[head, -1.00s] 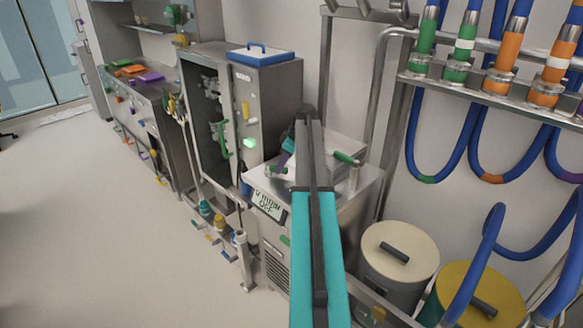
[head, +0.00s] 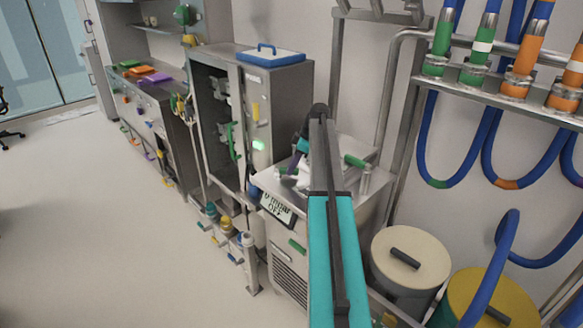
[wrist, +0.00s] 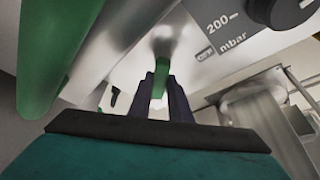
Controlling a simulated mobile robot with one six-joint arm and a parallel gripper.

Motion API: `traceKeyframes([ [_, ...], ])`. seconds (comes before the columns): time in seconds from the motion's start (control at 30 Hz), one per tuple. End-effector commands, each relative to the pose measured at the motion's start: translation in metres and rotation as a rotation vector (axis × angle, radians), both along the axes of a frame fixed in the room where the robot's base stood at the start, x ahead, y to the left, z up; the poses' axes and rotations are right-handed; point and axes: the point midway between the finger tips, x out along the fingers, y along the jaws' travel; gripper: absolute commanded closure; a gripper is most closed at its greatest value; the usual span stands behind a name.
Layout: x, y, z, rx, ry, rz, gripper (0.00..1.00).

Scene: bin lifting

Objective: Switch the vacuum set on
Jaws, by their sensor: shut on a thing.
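The vacuum set is a steel cabinet (head: 291,261) in the middle of the head view. Its tilted display (head: 278,207) reads "0 mbar OFF". My gripper (head: 293,165) is over its top, partly hidden by my teal and dark arm. In the wrist view the dark purple fingers of my gripper (wrist: 160,92) are shut on a small green lever (wrist: 160,76). Beside it a grey panel (wrist: 215,45) carries the marks "200", "OFF" and "mbar". A dark knob (wrist: 284,10) is at the panel's upper right.
A thick green handle (wrist: 45,55) runs close by on the left of the wrist view. A tall steel cabinet (head: 283,95) stands behind the set. Lidded drums (head: 425,250) and blue hoses (head: 457,170) are on the right. The floor (head: 110,230) at left is clear.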

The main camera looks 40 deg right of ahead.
Motion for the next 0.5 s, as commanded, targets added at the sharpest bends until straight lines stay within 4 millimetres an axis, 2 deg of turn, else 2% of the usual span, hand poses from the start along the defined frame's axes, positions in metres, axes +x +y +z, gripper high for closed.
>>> traceKeyframes([
  [0.07, -0.0035, -0.0058, -0.0004, -0.010, 0.007, -0.008, 1.00],
  [0.1, -0.0030, -0.0053, -0.0005, -0.010, 0.007, -0.007, 0.76],
  [0.17, -0.0021, -0.0038, -0.0005, -0.010, 0.007, -0.004, 0.66],
  [0.5, 0.0008, 0.0010, -0.0002, -0.006, 0.005, 0.002, 0.64],
])
